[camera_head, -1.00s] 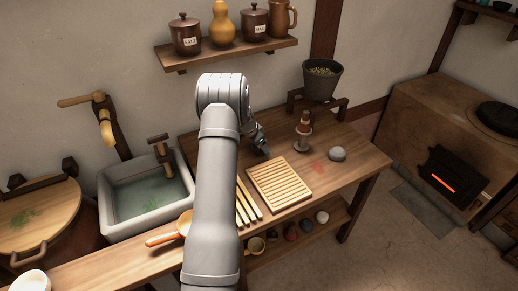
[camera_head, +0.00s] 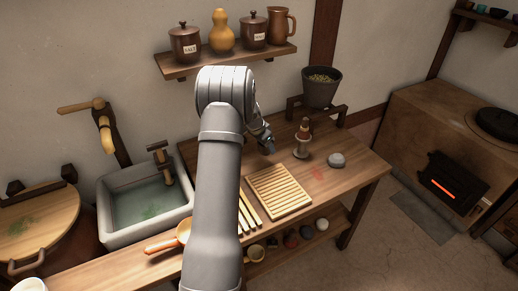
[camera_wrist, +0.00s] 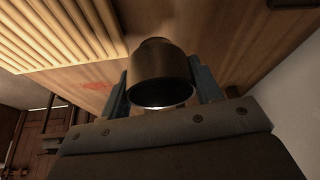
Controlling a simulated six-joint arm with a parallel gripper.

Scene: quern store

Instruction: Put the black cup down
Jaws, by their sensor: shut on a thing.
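A black cup (camera_wrist: 160,72) is in the middle of the wrist view, its mouth towards the camera and its narrower end towards the wooden worktop (camera_wrist: 235,55). My gripper (camera_wrist: 160,88) is shut on the cup, with one blue-grey finger on each side. The cup is too small and dark there to make out clearly. I cannot tell whether it touches the worktop.
A slatted wooden board (camera_head: 280,191) lies in front of my gripper. A grey stone (camera_head: 337,160) lies to the right, near a red stain (camera_head: 318,174). A dark planter (camera_head: 321,87) stands at the back. A sink (camera_head: 146,203) is at the left.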

